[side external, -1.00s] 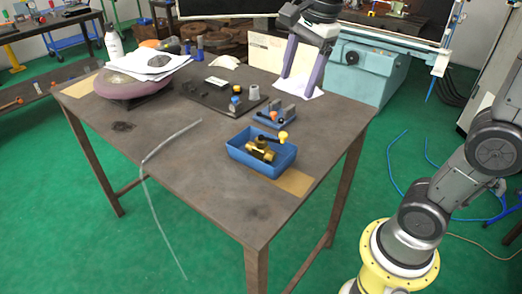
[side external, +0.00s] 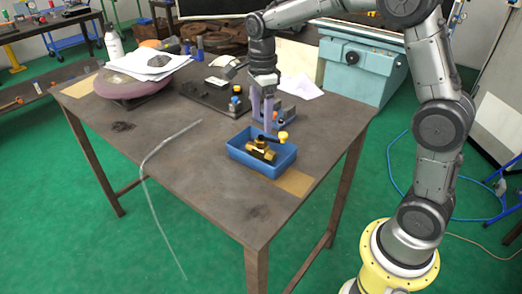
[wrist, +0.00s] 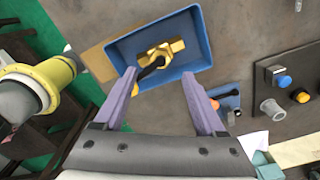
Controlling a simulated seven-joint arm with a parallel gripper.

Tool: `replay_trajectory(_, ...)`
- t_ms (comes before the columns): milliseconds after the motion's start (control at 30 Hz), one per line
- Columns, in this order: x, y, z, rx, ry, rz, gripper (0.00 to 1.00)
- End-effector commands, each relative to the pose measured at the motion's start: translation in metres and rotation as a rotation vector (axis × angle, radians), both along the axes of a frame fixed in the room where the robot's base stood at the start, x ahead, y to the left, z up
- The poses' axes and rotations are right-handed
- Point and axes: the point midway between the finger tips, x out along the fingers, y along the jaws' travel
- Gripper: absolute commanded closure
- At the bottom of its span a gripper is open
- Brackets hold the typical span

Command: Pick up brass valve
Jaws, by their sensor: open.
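The brass valve (side external: 262,151) lies in a blue tray (side external: 238,154) near the right front edge of the table. It has a black lever with a yellow end knob. In the wrist view the valve (wrist: 168,50) sits in the middle of the tray (wrist: 198,27), its black lever pointing down-left toward my fingers. My gripper (side external: 264,115) is open with two purple fingers pointing down, just behind and above the tray. In the wrist view the fingers (wrist: 160,100) spread below the valve with nothing between them.
A dark plate (side external: 208,98) with knobs and a grey cylinder stands behind the tray. A small blue-grey fixture (side external: 287,113) is beside my fingers. Papers lie on a round purple-grey object (side external: 130,87) at the back left.

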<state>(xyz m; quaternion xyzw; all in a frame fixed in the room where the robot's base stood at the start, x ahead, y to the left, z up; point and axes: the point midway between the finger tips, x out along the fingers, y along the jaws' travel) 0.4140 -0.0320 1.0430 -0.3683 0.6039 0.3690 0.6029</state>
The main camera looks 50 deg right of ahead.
Motion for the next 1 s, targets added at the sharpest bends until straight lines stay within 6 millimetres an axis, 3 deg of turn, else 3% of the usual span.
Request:
replay_trajectory(267, 0.000, 0.001, -0.021, 0.000, 0.001, 0.001, 0.28)
replay_trajectory(533, 0.002, 0.003, -0.057, 0.000, 0.001, 0.000, 0.28)
replay_trajectory(867, 0.002, 0.003, -0.063, 0.000, -0.001, 0.000, 0.28)
replay_trajectory(1000, 0.002, 0.003, -0.063, 0.000, -0.001, 0.000, 0.53)
